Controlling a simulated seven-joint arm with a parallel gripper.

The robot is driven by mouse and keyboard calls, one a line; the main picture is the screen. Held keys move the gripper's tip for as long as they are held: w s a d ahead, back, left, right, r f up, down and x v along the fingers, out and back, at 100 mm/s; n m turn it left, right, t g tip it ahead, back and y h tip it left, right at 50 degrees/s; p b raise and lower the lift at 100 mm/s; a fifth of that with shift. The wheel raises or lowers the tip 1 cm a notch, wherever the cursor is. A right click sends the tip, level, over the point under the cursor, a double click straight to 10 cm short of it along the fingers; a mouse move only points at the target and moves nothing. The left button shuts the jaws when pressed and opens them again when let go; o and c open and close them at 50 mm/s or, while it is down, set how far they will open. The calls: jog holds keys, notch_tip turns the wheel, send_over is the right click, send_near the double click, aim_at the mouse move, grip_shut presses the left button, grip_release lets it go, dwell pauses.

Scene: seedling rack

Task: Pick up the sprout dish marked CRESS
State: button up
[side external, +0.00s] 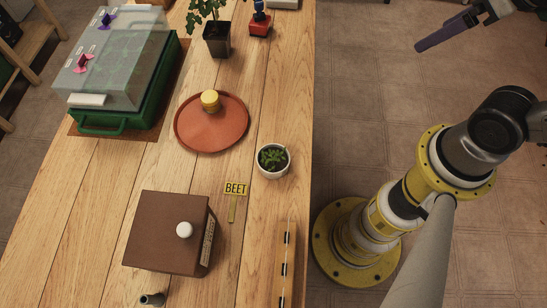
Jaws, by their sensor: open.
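A small white round dish (273,161) with green sprouts stands on the wooden table near its right edge. No CRESS marking is readable on it or anywhere else in view. A yellow stake label reading BEET (236,189) is just below and left of it. A brown box (165,232) with a white knob on top stands at lower left of the dish; writing on its right side is too small to read, and its inside is hidden. My gripper (448,33) is at the top right, over the floor, far from the dish, open and empty; only part of it shows.
A terracotta saucer (190,140) holds a yellow knob-like object (210,101). A green tray with a clear lid (115,70) stands at upper left. A potted plant (216,42) and a red-based object (260,24) stand at the back. A wooden strip (288,265) lies along the front right edge.

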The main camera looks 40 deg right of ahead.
jog(key=w+a+r+n, duration=0.3)
jog(key=w+n, duration=0.3)
jog(key=w, duration=0.1)
jog(key=n+g, duration=0.6)
jog(key=n, duration=0.5)
send_over(273, 158)
notch_tip(273, 158, down, 15)
notch_tip(273, 158, down, 8)
jog(key=shift+s+a+f, duration=0.15)
jog(key=shift+f, duration=0.1)
jog(key=shift+d+f, duration=0.2)
jog(key=shift+f, duration=2.4)
jog(key=shift+c, duration=0.3)
